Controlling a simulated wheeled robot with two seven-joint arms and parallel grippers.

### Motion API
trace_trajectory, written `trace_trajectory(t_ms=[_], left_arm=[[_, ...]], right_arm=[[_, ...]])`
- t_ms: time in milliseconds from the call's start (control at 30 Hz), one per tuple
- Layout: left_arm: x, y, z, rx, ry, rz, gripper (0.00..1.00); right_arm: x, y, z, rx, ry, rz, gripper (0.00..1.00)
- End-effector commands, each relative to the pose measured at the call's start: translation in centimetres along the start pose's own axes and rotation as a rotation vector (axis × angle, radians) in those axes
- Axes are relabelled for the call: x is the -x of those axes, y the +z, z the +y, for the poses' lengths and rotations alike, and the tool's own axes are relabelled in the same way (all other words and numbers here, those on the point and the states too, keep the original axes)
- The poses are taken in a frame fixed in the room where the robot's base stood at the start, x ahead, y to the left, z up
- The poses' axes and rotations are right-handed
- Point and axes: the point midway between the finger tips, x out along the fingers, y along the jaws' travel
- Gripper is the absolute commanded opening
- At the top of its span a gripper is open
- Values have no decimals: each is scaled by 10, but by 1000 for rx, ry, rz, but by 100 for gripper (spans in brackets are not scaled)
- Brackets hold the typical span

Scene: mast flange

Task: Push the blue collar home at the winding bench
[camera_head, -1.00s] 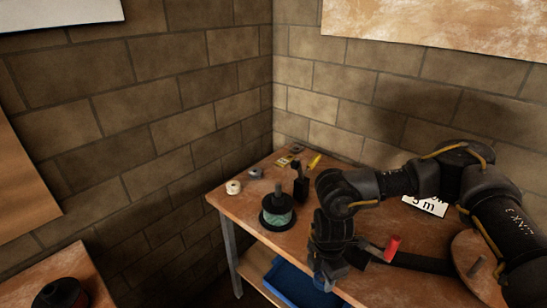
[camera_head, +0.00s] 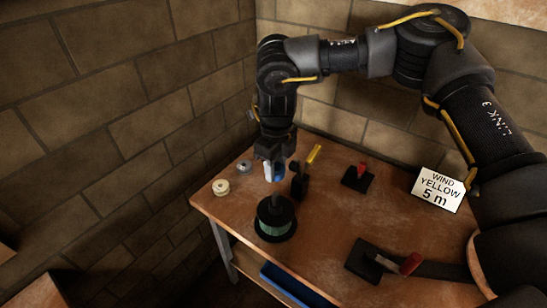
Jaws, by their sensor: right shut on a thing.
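My right gripper (camera_head: 274,170) comes down from above at the middle of the view. It is shut on the blue collar (camera_head: 279,174), of which only a small part shows between the fingers. Below it, apart from it, stands a dark reel with green winding (camera_head: 275,228) on the winding bench (camera_head: 325,225). A short dark post (camera_head: 276,200) rises from the reel's middle, and the gripper is roughly over it. The exact gap and alignment cannot be told. My left gripper is not in view.
A small black stand (camera_head: 299,185) is close right of the gripper, with a yellow piece (camera_head: 314,154) behind. Red-handled black fixtures stand at the back (camera_head: 357,179) and front (camera_head: 368,260). A cream spool (camera_head: 221,187) is left. A sign (camera_head: 438,190) reads "WIND YELLOW 5 m".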

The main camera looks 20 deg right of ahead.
Motion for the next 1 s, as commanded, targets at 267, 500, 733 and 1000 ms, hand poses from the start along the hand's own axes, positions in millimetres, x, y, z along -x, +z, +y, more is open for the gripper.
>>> trace_trajectory(t_ms=[267, 500, 733, 1000], left_arm=[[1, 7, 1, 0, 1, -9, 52], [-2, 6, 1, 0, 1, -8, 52], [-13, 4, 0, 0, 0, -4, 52], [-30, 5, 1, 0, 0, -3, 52]], right_arm=[[0, 0, 0, 0, 0, 0, 17], [-6, -1, 0, -1, 2, 3, 17], [-23, -1, 0, -1, 2, 3, 17], [-49, -1, 0, -2, 2, 3, 17]])
